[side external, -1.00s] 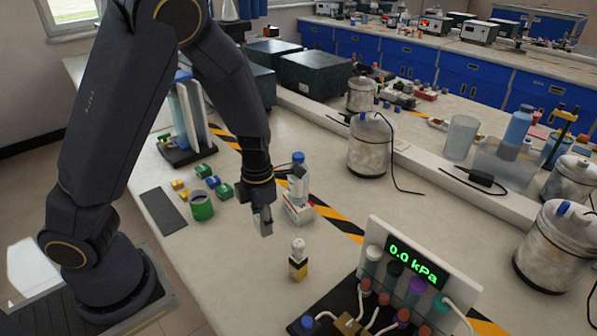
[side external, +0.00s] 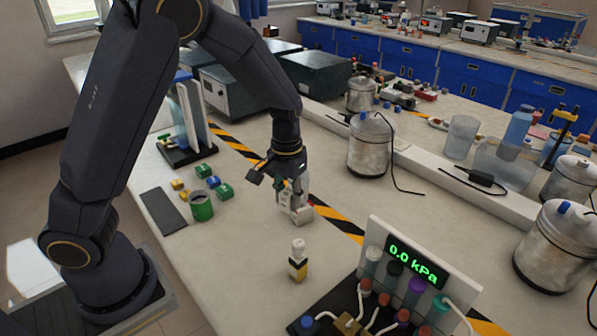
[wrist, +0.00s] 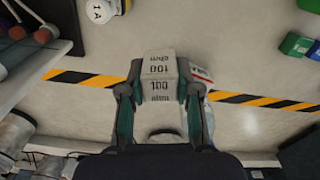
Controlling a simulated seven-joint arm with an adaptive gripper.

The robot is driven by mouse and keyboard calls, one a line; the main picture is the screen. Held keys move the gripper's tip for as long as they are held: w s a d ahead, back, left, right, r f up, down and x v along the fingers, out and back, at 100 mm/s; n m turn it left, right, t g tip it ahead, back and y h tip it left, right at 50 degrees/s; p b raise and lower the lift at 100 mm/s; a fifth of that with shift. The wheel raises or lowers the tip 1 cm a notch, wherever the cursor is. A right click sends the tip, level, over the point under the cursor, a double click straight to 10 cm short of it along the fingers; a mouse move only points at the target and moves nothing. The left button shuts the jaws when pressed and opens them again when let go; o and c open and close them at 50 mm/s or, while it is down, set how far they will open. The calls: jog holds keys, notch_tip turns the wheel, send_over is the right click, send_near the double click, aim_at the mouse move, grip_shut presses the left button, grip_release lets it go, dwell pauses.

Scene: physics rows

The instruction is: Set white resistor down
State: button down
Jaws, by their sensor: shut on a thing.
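The white resistor (wrist: 160,68), a pale block marked "100 ohm", sits between the two fingers of my gripper (wrist: 160,92) in the wrist view. The fingers are shut on its sides. In the side view my gripper (side external: 292,203) points down near the striped tape, and the held block is hard to separate from the pale things around it. I cannot tell whether its underside touches the bench. A white box with a red label (wrist: 200,76) lies close to the right finger in the wrist view.
A black, yellow and white piece (side external: 298,262) stands nearer the camera. The display panel (side external: 418,268) is at front right. A green cup (side external: 201,206) and small coloured blocks are left. A metal vessel (side external: 368,145) stands behind.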

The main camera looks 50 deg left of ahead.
jog(key=shift+s+m, duration=0.15)
jog(key=shift+m, duration=1.05)
jog(key=shift+r, duration=0.1)
jog(key=w+d, duration=0.3)
jog(key=w, duration=0.3)
send_over(335, 239)
notch_tip(335, 239, down, 10)
jog(key=shift+f, duration=2.35)
